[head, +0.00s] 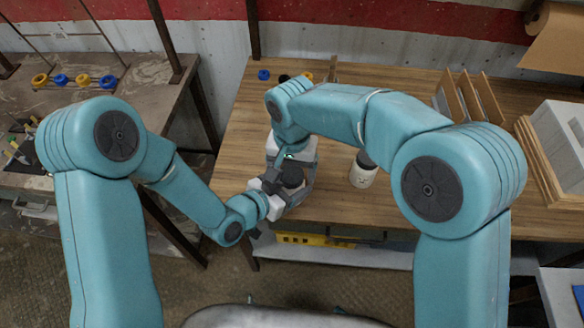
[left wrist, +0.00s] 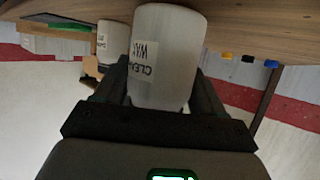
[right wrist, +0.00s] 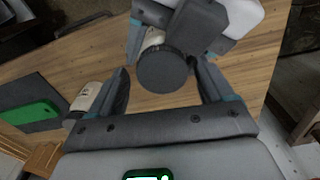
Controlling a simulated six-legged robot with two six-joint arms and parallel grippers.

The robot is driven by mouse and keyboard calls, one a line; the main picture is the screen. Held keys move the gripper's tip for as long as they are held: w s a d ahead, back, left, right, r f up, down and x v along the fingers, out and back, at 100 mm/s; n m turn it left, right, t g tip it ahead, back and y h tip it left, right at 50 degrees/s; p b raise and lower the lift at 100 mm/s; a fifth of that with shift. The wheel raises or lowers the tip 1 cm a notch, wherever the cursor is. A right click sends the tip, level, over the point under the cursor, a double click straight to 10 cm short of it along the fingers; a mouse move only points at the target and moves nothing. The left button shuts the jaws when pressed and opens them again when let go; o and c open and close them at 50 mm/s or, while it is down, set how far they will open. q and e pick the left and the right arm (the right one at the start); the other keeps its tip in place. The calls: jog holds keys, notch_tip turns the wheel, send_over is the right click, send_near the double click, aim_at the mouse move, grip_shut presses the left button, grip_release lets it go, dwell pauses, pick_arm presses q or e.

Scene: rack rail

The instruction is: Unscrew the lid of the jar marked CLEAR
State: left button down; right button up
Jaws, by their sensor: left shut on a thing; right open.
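A white jar (left wrist: 166,50) is held between the fingers of my left gripper (left wrist: 160,85). Its label shows upside down in the left wrist view; the first line starts "CLEA" and its end is unclear. Its dark round lid (right wrist: 165,70) faces the right wrist camera and also shows in the head view (head: 291,175). My right gripper (right wrist: 165,85) is open, with one finger on each side of the lid and gaps visible. A second white jar (head: 362,172) stands on the bench to the right; its label (left wrist: 101,40) is only partly legible.
The wooden bench (head: 340,205) has dividers (head: 468,98) and a grey box (head: 558,130) at the right. Small coloured caps (head: 264,75) lie at the back. A green piece (right wrist: 30,112) rests on a dark panel. A separate table (head: 100,55) stands left across a gap.

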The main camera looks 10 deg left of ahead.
notch_tip(320, 180, up, 4)
jog(key=shift+r, duration=0.45)
jog(key=shift+c, duration=0.4)
notch_tip(320, 180, up, 3)
jog(key=m, duration=0.3)
jog(key=shift+w+a+f, duration=0.1)
jog(key=shift+f, duration=0.15)
notch_tip(320, 180, down, 8)
jog(key=shift+r, duration=0.25)
